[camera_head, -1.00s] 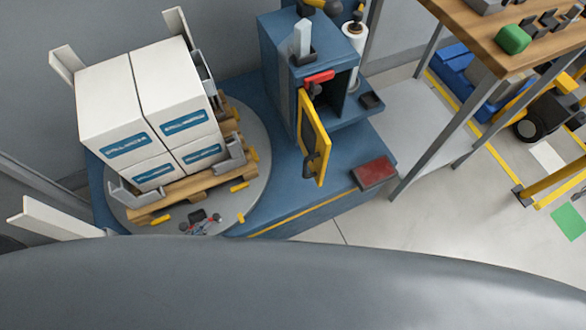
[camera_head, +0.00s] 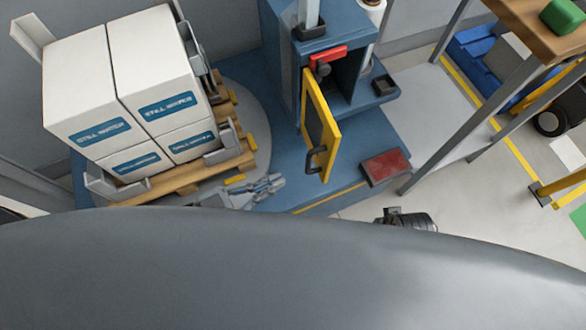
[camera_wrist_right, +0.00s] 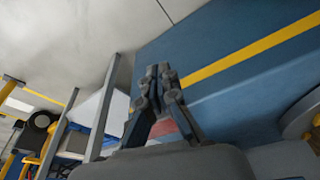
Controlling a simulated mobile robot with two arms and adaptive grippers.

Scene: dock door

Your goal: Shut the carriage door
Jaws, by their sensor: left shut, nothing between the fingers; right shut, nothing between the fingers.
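In the head view only a dark part of my right arm shows, past my body's edge. In the right wrist view my right gripper (camera_wrist_right: 157,75) is shut and empty above the floor and blue base.
White boxes (camera_head: 140,90) stand on a wooden pallet (camera_head: 190,175) on the round turntable (camera_head: 258,125) at left. A red pad (camera_head: 386,167) lies on the blue base right of the door. A wooden-topped table (camera_head: 525,25) stands at right.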

